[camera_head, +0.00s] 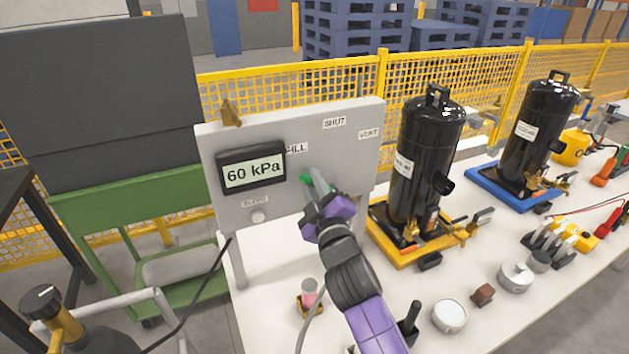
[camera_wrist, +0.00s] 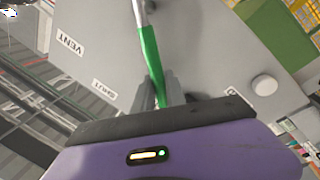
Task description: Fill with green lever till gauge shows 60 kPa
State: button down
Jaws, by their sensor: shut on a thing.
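The gauge (camera_head: 253,170) on the grey panel (camera_head: 232,140) reads 60 kPa. The green lever (camera_head: 308,182) is mostly hidden behind my gripper in the head view. In the wrist view the green lever (camera_wrist: 151,60) runs down between my gripper's fingers (camera_wrist: 161,90). My gripper (camera_head: 325,192) is shut on the lever. The panel carries the labels FILL, SHUT (camera_head: 335,122) and VENT (camera_head: 369,134). The lever's exact angle against the labels is hard to tell in the head view.
A white button (camera_head: 258,216) sits under the gauge. A black compressor (camera_head: 428,150) on a yellow base (camera_head: 392,236) stands right of my arm; another (camera_head: 536,125) on a blue base is farther right. Small parts, including a white round tin (camera_head: 449,316), lie on the white table (camera_head: 262,318).

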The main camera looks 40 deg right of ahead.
dwell(0.3)
jog(key=c, duration=1.4)
grip_release()
jog(key=shift+o, duration=0.2)
jog(key=b+v, duration=0.1)
jog(key=v, duration=0.5)
jog(key=shift+s+a+f+b, duration=0.2)
jog(key=shift+s+b, duration=0.1)
jog(key=shift+b, duration=0.1)
jog(key=shift+s+a, duration=0.2)
jog(key=shift+s, duration=0.35)
